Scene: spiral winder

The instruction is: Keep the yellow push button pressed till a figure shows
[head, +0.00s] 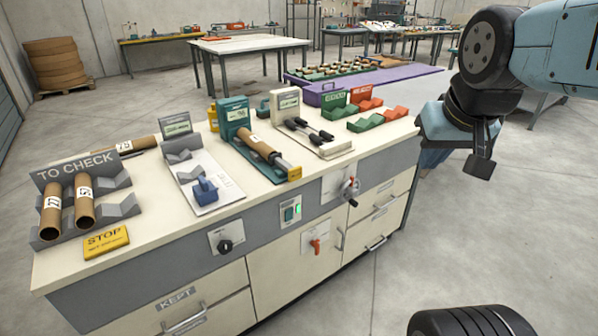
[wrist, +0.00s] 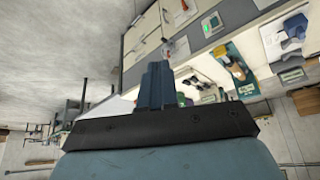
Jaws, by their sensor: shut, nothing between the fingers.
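A teal gauge (head: 236,118) with a small display stands on the bench, and a brown tube (head: 258,148) lies in front of it. A small yellow piece (head: 295,173) sits at the near end of this fixture by the bench's front edge; it looks like the push button, but its marking is too small to read. Any figure on the display is too small to read. My gripper (head: 430,160) is off the bench's right end, apart from the button. In the wrist view its dark blue fingers (wrist: 157,68) are shut and empty.
The bench also holds a TO CHECK rack (head: 80,178) with tubes, a yellow STOP plate (head: 106,242), a blue clamp-like piece (head: 205,191), a lever device (head: 310,132) and green and red cradles (head: 378,122). A crank handle (head: 350,190) sticks out in front.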

